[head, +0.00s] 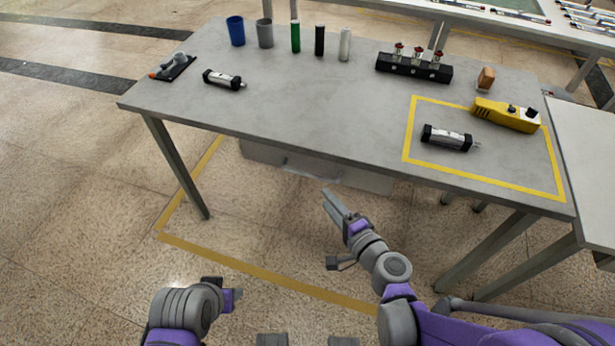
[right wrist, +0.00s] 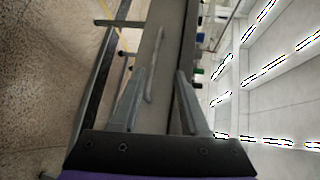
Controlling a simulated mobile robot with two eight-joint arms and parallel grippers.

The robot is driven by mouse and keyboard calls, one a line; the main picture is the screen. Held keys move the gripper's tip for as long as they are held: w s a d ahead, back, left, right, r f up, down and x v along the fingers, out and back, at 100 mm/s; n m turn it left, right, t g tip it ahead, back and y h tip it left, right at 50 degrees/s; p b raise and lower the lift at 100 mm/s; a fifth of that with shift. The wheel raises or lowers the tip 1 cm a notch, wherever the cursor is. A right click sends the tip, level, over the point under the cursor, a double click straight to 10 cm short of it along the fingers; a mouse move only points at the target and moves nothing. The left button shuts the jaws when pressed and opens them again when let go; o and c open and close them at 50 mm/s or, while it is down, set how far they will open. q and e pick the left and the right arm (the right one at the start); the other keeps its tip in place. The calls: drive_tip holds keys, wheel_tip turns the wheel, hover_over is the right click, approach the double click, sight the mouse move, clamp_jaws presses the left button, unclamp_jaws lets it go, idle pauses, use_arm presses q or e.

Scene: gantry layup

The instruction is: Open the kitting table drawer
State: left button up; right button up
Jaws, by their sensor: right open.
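The kitting table (head: 290,110) has a grey drawer (head: 350,178) under its front edge, and the drawer looks shut. A thin handle bar lies on its front, partly lost in shadow in the head view. In the right wrist view the light handle bar (right wrist: 155,66) runs lengthwise, beyond and between the fingers. My right gripper (head: 329,197) is open and empty, just in front of and below the drawer. In the right wrist view both fingers of the right gripper (right wrist: 158,95) stand apart.
On the tabletop are a blue cup (head: 236,31), a grey cup (head: 265,33), several bottles, a black valve block (head: 413,68), a yellow pendant (head: 506,115) and two cylinders (head: 447,138) (head: 222,79). Table legs (head: 178,165) flank the drawer. The floor in front is clear.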

sight(311, 176)
drive_tip(key=shift+m+t, duration=0.4)
drive_tip(key=shift+m, duration=0.5)
drive_tip(key=x, duration=0.4)
drive_tip(key=f+b+x, duration=0.1)
drive_tip(key=x, duration=0.3)
drive_tip(key=d+x, duration=0.1)
drive_tip(key=x, duration=0.3)
drive_tip(key=shift+w+f+b, duration=0.3)
drive_tip(key=shift+f+b, duration=0.1)
use_arm(q)
drive_tip(key=x, duration=0.3)
drive_tip(key=shift+s, duration=0.2)
use_arm(e)
drive_tip(key=shift+d, duration=0.1)
drive_tip(key=shift+c, duration=0.2)
use_arm(q)
drive_tip(key=shift+f, duration=0.1)
use_arm(e)
clamp_jaws()
